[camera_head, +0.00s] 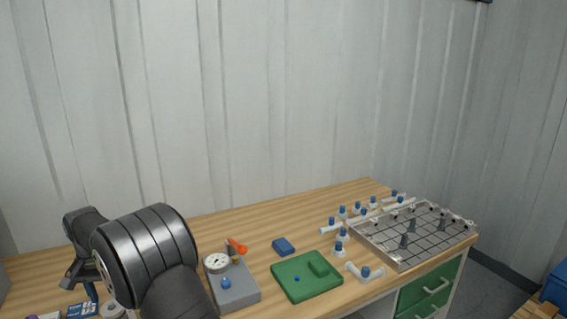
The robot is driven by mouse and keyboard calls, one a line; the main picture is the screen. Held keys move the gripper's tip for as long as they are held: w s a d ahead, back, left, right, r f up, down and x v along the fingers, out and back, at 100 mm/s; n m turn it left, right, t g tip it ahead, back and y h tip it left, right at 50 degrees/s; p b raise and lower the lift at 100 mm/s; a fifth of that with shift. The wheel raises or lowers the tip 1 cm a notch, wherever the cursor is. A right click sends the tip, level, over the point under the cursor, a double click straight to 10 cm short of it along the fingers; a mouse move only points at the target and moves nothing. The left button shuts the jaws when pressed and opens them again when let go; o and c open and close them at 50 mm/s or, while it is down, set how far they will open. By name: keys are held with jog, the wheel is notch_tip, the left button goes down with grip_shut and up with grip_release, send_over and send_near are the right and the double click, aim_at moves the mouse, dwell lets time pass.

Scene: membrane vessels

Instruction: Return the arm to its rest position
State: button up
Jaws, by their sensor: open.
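My dark arm rises from the bottom of the head view, and its large rounded joint fills the lower left. My gripper (86,277) hangs at the far left beyond that joint, pointing down over the left part of the wooden table (230,228). It is open and I see nothing held in it. The joint hides part of it. Below it lie a blue item with white markings (82,309) and a pale ring-shaped item (112,311), partly cut off by the frame edge. I cannot tell whether the fingers touch anything.
Several blue-capped white fittings (340,235) stand by a metal grid frame (415,235). A corrugated wall (270,100) is behind; the table's back middle is clear.

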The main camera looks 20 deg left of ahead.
jog(key=shift+f, duration=0.95)
jog(key=shift+m, duration=0.4)
jog(key=shift+o, duration=0.4)
jog(key=o, duration=1)
jog(key=shift+o, duration=0.2)
jog(key=s+d+r+n+t+y, duration=0.2)
jog(key=s+d+r, duration=0.1)
jog(key=r, duration=0.4)
jog(key=s+d+r+n+t+y, duration=0.1)
jog(key=s+d+r+n, duration=0.15)
jog(key=r, duration=0.45)
jog(key=x, duration=1)
jog(key=shift+w+m, duration=0.15)
jog(key=shift+m, duration=0.3)
jog(key=shift+r, duration=0.2)
